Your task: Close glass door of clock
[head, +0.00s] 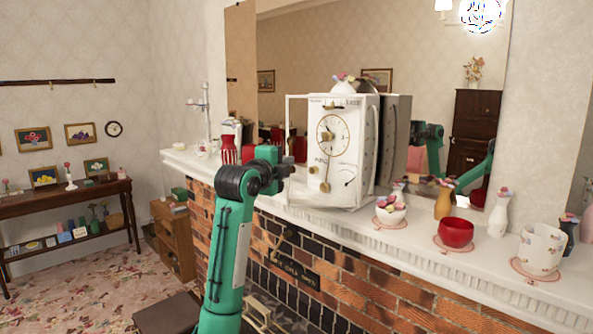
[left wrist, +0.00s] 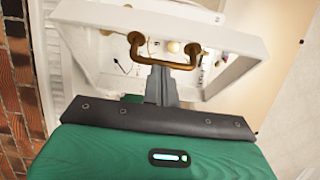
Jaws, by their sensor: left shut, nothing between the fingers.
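The white clock (head: 362,150) stands upright on the mantel in the head view, its round dial and pendulum facing the room. Its white-framed glass door (head: 296,97) stands open, swung out to the left of the dial. In the left wrist view the door frame (left wrist: 95,14) fills the top, with a brass handle (left wrist: 178,62) across it. My left gripper (head: 285,168) is at the lower part of the open door. Its fingers (left wrist: 160,82) are shut and empty, close by the handle; I cannot tell whether they touch it. My right gripper is not in view.
The mantel (head: 400,238) holds a red-striped vase (head: 228,150) left of the clock. To its right are a flower bowl (head: 390,210), a red bowl (head: 456,232) and a white pot (head: 541,248). A mirror behind reflects my arm. Open floor lies left.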

